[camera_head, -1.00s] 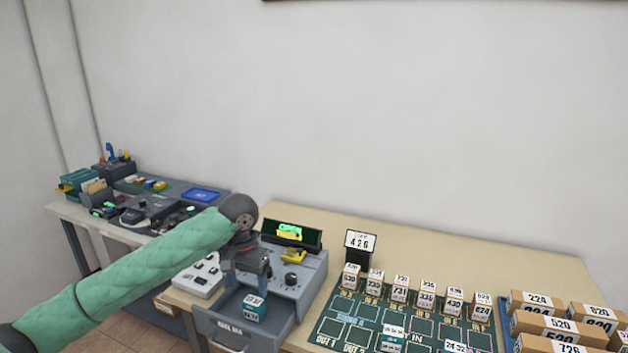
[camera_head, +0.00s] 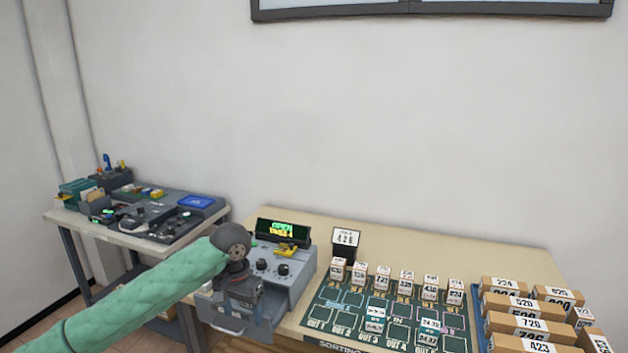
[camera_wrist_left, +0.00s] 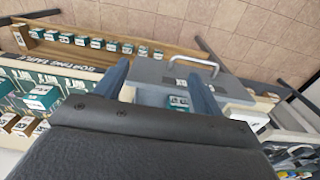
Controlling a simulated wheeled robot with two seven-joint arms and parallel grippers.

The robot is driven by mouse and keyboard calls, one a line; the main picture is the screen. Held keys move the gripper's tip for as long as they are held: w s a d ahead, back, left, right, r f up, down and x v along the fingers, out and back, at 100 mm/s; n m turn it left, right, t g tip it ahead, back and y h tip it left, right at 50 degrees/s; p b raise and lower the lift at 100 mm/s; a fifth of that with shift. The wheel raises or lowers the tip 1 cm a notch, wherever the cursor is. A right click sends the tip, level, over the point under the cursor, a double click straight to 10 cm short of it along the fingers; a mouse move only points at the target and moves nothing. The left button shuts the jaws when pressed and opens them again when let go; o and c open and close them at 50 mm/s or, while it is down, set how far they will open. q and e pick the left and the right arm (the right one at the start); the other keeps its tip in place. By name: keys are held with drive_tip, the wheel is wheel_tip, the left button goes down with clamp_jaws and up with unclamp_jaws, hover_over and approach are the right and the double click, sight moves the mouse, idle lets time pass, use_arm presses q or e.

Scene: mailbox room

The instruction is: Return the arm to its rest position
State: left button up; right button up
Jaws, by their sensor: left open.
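My left arm, in a green padded sleeve, comes in from the left in the head view. My left gripper (camera_head: 240,312) is over the open drawer (camera_head: 216,312) of the grey machine (camera_head: 290,275). It is open; its two fingers (camera_wrist_left: 160,85) show apart in the wrist view. A teal and white box (camera_wrist_left: 180,102) lies in the drawer and appears between the fingers there. I cannot tell whether they touch it. In the head view the gripper hides the box. My right gripper is not in view.
The machine's display (camera_head: 283,229) shows lit text. To the right are a green sorting mat (camera_head: 335,308) with several small boxes, a number sign (camera_head: 346,240) and several brown parcels (camera_head: 530,327). A side table (camera_head: 130,238) with tools stands at the left.

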use_arm(q)
drive_tip(key=s+d+f+t+h, duration=0.15)
drive_tip(key=s+d+f, duration=0.25)
drive_tip(key=s+f, duration=0.4)
drive_tip(key=s+d+f+t+h, duration=0.15)
drive_tip(key=s+d+f, duration=0.25)
drive_tip(key=s+f, duration=0.4)
drive_tip(key=s+a+f+n+y, duration=0.15)
drive_tip(key=s+a+f, duration=0.35)
drive_tip(key=s, duration=0.5)
drive_tip(key=s+a+f+n+y, duration=0.1)
drive_tip(key=s+a+f+y, duration=0.1)
drive_tip(key=s+a, duration=0.65)
drive_tip(key=s+d+f+g, duration=0.1)
drive_tip(key=s+d+f, duration=0.1)
drive_tip(key=f, duration=0.9)
drive_tip(key=s+d+f+h, duration=0.1)
drive_tip(key=d+f, duration=0.3)
drive_tip(key=f, duration=0.7)
drive_tip(key=shift+s+d+f+g, duration=0.25)
drive_tip(key=shift+s+d+g, duration=0.15)
drive_tip(key=shift+s, duration=0.15)
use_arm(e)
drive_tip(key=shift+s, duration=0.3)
use_arm(q)
drive_tip(key=shift+a, duration=0.1)
